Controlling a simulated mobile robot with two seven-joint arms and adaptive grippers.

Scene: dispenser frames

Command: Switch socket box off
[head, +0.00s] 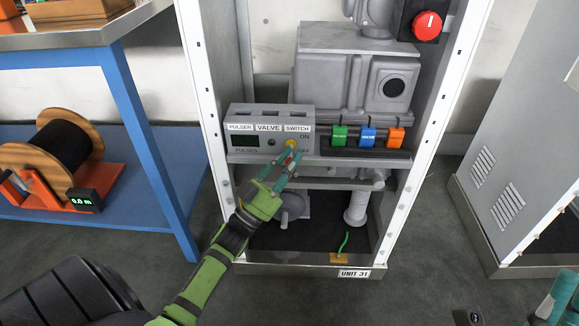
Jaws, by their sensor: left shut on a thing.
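The grey socket box (262,140) sits on a shelf in the white dispenser frame. Its labels read PULSER, VALVE and SWITCH, with ON and OFF marks at the right of its front. A yellow switch knob (291,143) is on the front under SWITCH, by the ON mark. My left gripper (287,157) reaches up to it from below, its fingers closed at the knob and partly hiding it and the area below. The knob's exact setting cannot be told. Part of my right arm shows at the bottom right corner; its fingertips are not visible.
Green, blue and orange connectors (367,136) sit right of the box. A red button (427,25) is at the upper right of the frame. A blue table (130,110) with a cable reel (62,148) stands left. A grey cabinet (520,150) stands right.

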